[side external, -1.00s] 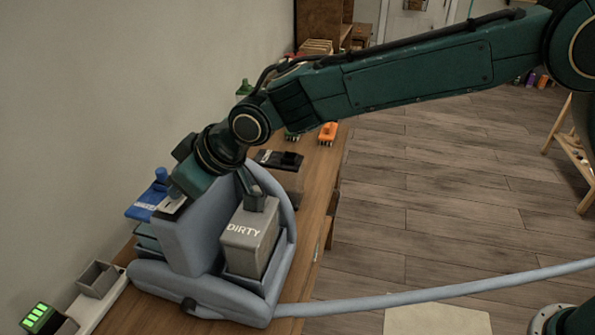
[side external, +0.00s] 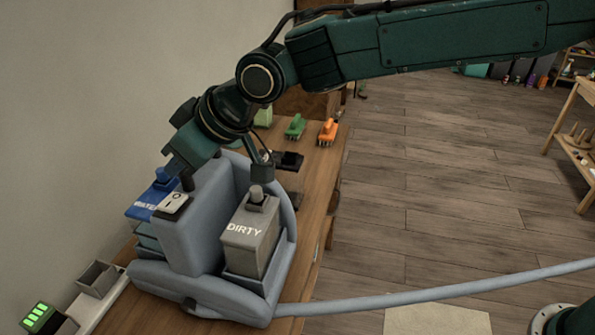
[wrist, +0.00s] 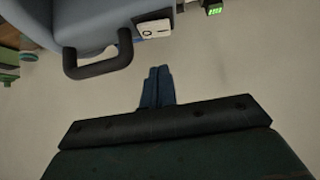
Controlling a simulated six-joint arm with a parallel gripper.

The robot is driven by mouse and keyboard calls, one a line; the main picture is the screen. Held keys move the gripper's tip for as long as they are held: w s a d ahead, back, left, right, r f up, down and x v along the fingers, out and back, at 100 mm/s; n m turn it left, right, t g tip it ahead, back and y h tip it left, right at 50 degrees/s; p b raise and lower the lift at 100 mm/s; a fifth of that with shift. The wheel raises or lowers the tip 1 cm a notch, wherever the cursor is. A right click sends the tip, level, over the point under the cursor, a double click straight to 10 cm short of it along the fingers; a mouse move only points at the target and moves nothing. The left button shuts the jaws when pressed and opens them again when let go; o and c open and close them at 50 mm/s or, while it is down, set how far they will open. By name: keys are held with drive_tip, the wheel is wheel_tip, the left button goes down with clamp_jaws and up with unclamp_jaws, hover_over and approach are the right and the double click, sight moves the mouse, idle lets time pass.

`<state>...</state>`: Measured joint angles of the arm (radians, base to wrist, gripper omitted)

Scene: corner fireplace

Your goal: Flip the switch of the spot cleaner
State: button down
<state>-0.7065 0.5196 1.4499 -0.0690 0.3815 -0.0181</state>
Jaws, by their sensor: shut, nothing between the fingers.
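The blue-grey spot cleaner (side external: 190,237) stands upright on the wooden table, its grey tank marked DIRTY (side external: 247,241) on the right. Its switch (side external: 173,203) is a light rocker marked O and I in a dark frame on top of the body. In the wrist view the switch (wrist: 154,29) is near the top, beside the dark handle (wrist: 98,68). My gripper (side external: 187,183) is shut and empty, just above and behind the switch; whether it touches the body is unclear. The gripper fingertips (wrist: 159,70) also show in the wrist view, apart from the switch in the picture.
A blue-capped tank (side external: 150,195) is behind the cleaner by the wall. Green (side external: 294,127) and orange (side external: 327,132) brushes stand farther along the table. A hose (side external: 430,293) runs off to the right. A grey box (side external: 98,278) and a green-lit device (side external: 40,318) are at the front left.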

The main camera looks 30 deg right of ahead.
drive_tip(key=v, duration=0.7)
drive_tip(key=shift+d+r, duration=0.2)
drive_tip(key=shift+s+d, duration=0.1)
